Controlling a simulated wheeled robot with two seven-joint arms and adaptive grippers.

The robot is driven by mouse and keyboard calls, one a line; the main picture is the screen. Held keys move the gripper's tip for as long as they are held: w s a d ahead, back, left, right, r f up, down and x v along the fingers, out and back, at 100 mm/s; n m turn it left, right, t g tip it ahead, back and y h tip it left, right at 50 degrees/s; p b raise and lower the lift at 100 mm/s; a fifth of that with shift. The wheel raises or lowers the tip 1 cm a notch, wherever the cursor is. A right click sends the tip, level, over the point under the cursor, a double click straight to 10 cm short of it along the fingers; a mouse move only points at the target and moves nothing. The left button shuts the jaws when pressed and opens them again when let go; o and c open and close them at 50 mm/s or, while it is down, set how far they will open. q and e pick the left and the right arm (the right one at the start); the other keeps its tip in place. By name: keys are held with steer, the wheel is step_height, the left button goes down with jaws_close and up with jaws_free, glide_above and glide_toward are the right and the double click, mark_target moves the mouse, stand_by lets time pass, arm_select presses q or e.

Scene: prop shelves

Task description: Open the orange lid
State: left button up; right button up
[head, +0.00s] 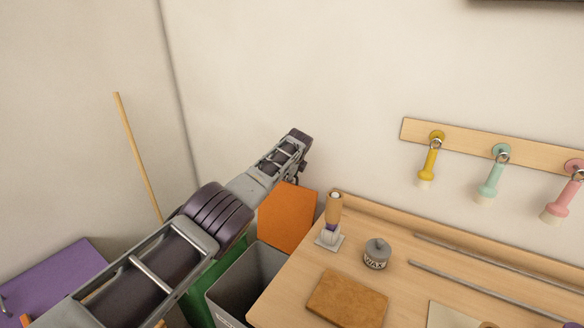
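The orange lid (288,218) stands raised, close to upright, at the back of a grey bin (243,283). The bin's mouth is uncovered and its dark inside shows. My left arm reaches in from the lower left, and its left gripper (299,166) is just above and behind the lid's top edge. The fingers are small and partly hidden, so I cannot tell whether they are open or touch the lid. My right gripper is not in view.
A wooden workbench (405,242) stands right of the bin, with a brush (333,211), a WAX jar (376,254) and a brown block (347,298). A green bin (205,287) and a purple lid (55,275) are to the left. A wooden pole (137,155) leans by the wall.

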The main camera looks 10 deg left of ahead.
arm_select(q)
steer(key=shift+r, duration=0.15)
steer(key=shift+s+d+r, duration=0.1)
steer(key=shift+s+r, duration=0.05)
steer(key=shift+r, duration=0.45)
steer(key=shift+s+d+r, duration=0.1)
steer(key=shift+s+r, duration=0.05)
steer(key=shift+r, duration=0.45)
steer(key=shift+s+d+r, duration=0.3)
steer(key=shift+s+r, duration=0.2)
steer(key=shift+r, duration=0.05)
steer(key=shift+s+d+r, duration=0.25)
steer(key=shift+s+r, duration=0.2)
steer(key=shift+r, duration=0.05)
steer(key=v, duration=0.6)
steer(key=shift+s, duration=0.2)
steer(key=shift+a+r, duration=0.1)
steer(key=shift+a, duration=0.05)
